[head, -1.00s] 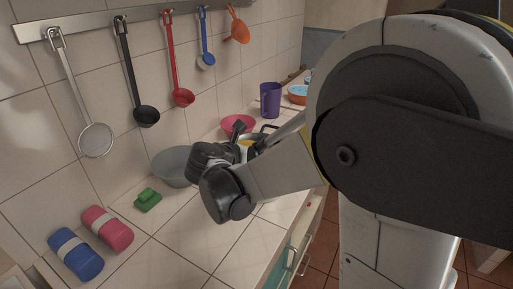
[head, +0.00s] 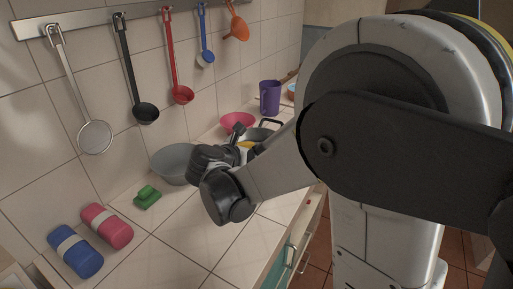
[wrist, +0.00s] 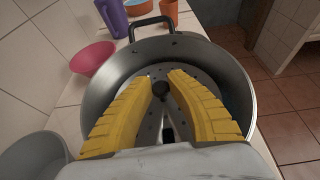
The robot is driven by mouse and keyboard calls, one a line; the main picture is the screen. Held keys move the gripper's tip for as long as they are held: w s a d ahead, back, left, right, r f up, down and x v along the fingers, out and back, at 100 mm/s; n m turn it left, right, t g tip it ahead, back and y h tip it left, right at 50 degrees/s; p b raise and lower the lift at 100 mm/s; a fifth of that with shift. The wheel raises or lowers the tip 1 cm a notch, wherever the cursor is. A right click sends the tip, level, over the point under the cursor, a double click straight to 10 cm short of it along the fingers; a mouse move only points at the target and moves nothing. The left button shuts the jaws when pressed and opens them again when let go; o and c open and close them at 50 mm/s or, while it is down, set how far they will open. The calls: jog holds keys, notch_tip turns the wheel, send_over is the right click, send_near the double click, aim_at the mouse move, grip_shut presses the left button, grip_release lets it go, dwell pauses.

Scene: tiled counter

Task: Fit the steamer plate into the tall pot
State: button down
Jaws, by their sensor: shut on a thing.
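The tall pot (wrist: 247,82) is a grey metal pot with a black loop handle, filling the middle of the wrist view. In the head view the pot (head: 262,133) is mostly hidden behind my arm. The steamer plate (wrist: 203,77) is a grey disc with small holes, seen inside the pot's rim. My gripper (wrist: 163,80) has its yellow fingers over the pot, shut on the plate's dark central knob. The fingers hide much of the plate; I cannot tell whether it rests on anything below.
A pink bowl (wrist: 92,58), a purple cup (wrist: 112,17) and a grey bowl (wrist: 35,160) stand close to the pot. A green block (head: 147,197) and pink and blue rolls (head: 76,251) lie toward the front. Utensils hang on the wall.

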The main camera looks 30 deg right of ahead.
jog(key=shift+f, duration=0.7)
